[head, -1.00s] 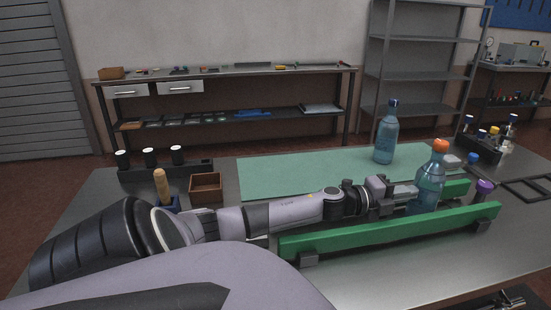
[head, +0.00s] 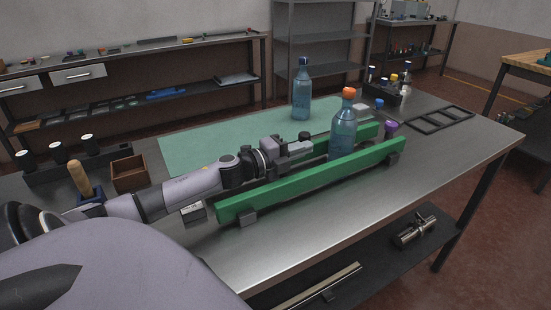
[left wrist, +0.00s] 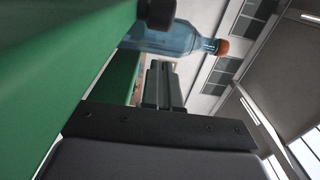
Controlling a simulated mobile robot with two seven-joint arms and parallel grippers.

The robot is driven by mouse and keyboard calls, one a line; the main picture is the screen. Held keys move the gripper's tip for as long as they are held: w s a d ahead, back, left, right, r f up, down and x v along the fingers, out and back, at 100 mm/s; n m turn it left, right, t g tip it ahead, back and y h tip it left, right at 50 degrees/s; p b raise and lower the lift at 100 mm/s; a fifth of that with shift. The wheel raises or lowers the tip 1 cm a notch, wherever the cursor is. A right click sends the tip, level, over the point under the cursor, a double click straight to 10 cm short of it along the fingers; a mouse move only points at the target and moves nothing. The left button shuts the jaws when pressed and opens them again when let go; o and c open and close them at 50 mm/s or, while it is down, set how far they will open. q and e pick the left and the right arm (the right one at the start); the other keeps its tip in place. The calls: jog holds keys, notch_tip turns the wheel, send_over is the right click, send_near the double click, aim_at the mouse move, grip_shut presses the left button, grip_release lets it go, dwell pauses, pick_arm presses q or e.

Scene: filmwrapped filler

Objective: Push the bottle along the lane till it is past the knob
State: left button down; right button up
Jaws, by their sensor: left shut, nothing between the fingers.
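A blue clear bottle with an orange cap (head: 343,128) stands upright in the lane between two green rails; the near rail (head: 315,181) hides its base. A purple knob (head: 391,126) is beyond the bottle, to its right near the rails' far end. My left gripper (head: 322,148) is shut and empty, just left of the bottle at low height; I cannot tell whether it touches it. In the left wrist view the bottle (left wrist: 165,40) lies sideways in the picture beyond the shut fingers (left wrist: 160,84), beside a green rail (left wrist: 60,60). My right gripper is not in view.
A second blue bottle with a dark cap (head: 302,92) stands behind the lane by the green mat (head: 215,138). A black frame (head: 440,120) lies at the right. A wooden box (head: 129,174) stands at the left. The table's front right (head: 440,160) is clear.

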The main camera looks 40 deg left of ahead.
pick_arm(q)
jog(key=shift+b+v, duration=0.45)
jog(key=shift+v, duration=2.9)
jog(key=shift+r, duration=0.2)
